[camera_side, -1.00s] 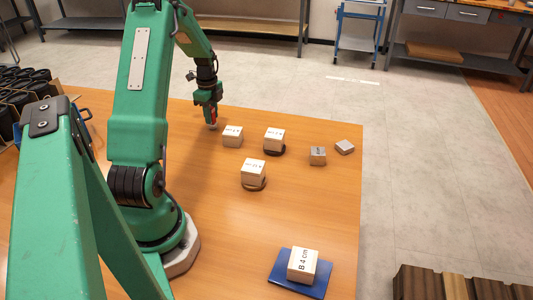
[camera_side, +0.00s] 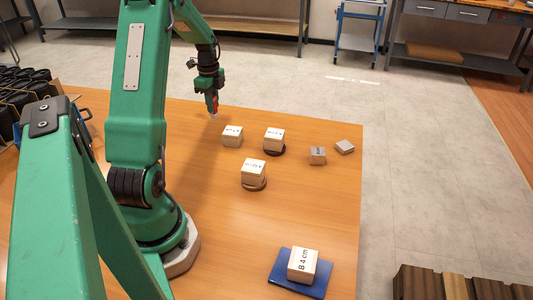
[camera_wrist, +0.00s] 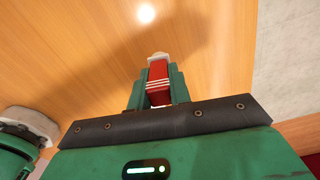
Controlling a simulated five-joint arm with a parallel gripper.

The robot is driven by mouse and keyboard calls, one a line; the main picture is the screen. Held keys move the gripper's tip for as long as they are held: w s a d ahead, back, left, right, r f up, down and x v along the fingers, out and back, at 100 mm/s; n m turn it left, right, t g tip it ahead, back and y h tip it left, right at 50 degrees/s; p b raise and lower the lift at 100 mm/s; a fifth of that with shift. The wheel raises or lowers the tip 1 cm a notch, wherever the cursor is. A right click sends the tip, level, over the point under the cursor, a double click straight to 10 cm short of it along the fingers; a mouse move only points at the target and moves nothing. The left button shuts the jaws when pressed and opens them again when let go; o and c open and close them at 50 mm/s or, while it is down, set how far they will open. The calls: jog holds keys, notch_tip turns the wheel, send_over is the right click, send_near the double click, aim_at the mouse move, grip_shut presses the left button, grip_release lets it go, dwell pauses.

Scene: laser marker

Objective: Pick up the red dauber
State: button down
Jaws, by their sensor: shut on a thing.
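The red dauber (camera_wrist: 158,82) is between the two green fingers of my gripper (camera_wrist: 157,85) in the wrist view. It has a red body with white stripes and a pale tip pointing away from the wrist. In the side view my gripper (camera_side: 212,101) is shut on the dauber (camera_side: 214,114), near the far edge of the table. The dauber hangs tip down, seemingly a little above the wooden surface. The fingers hide part of its body.
Wooden blocks stand on the table (camera_side: 210,230): a plain one (camera_side: 232,136), two on dark round bases (camera_side: 274,139) (camera_side: 254,172), and two smaller ones (camera_side: 317,155) (camera_side: 344,147). A block marked "B 4 cm" (camera_side: 303,265) sits on a blue plate (camera_side: 284,283) at the front.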

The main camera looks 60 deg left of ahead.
jog(key=w+d+r, duration=0.4)
jog(key=d+r, duration=0.2)
jog(key=d, duration=0.3)
jog(key=shift+d, duration=0.25)
